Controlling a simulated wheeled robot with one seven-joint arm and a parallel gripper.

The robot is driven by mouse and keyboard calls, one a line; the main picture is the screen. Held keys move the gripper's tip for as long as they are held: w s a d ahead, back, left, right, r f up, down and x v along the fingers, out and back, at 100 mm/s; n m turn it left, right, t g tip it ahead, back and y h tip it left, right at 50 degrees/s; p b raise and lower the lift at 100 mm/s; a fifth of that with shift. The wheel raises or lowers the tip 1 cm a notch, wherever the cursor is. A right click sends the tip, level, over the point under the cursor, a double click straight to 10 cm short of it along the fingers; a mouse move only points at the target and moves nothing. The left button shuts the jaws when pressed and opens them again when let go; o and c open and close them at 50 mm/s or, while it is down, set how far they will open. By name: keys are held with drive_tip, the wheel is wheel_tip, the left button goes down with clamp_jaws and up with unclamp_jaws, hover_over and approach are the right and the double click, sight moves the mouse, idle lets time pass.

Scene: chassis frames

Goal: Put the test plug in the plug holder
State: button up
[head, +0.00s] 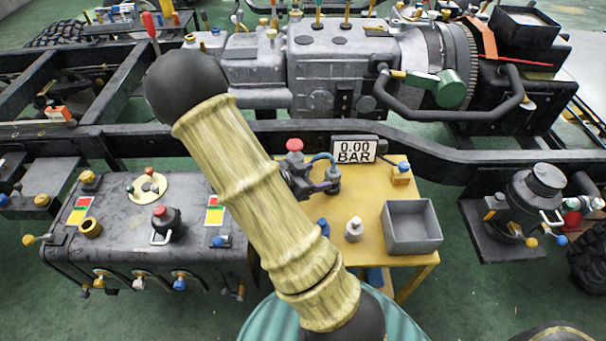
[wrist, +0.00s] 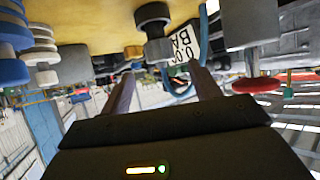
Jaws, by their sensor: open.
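My gripper (wrist: 160,88) is open in the wrist view, with its two dark fingers apart. A dark grey stepped fitting (wrist: 154,30) stands beyond and between the fingertips, and I cannot tell if they touch it. I cannot tell which part is the test plug or the holder.
A grey bin (head: 412,225) stands at the table's right. A 0.00 BAR display (head: 354,149), a red knob (head: 295,145) and a blue hose (head: 325,158) are at its back. A dark tank (head: 120,225) stands left, and a chassis rail (head: 430,155) runs behind.

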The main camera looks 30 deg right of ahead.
drive_tip(key=v, duration=0.4)
drive_tip(key=shift+a+p, duration=0.1)
drive_tip(key=shift+p, duration=0.2)
drive_tip(key=w+a+r+n+t+y, duration=0.1)
drive_tip(key=w+a+n+t+y, duration=0.25)
drive_tip(key=a+y, duration=0.2)
drive_tip(key=w+a+r+n+t+y, duration=0.2)
drive_tip(key=a+n+y, duration=0.2)
drive_tip(key=a+n, duration=0.15)
drive_tip(key=s+a+r+n+g+y, duration=0.1)
drive_tip(key=s+a+r+n+g, duration=0.1)
drive_tip(key=s+n, duration=0.2)
drive_tip(key=s+a+r+n+g+y, duration=0.1)
drive_tip(key=s+n, duration=0.3)
drive_tip(key=s, duration=0.4)
drive_tip(key=shift+a+r+g+y, duration=0.35)
drive_tip(key=shift+a+r, duration=0.15)
drive_tip(key=shift+r, duration=0.3)
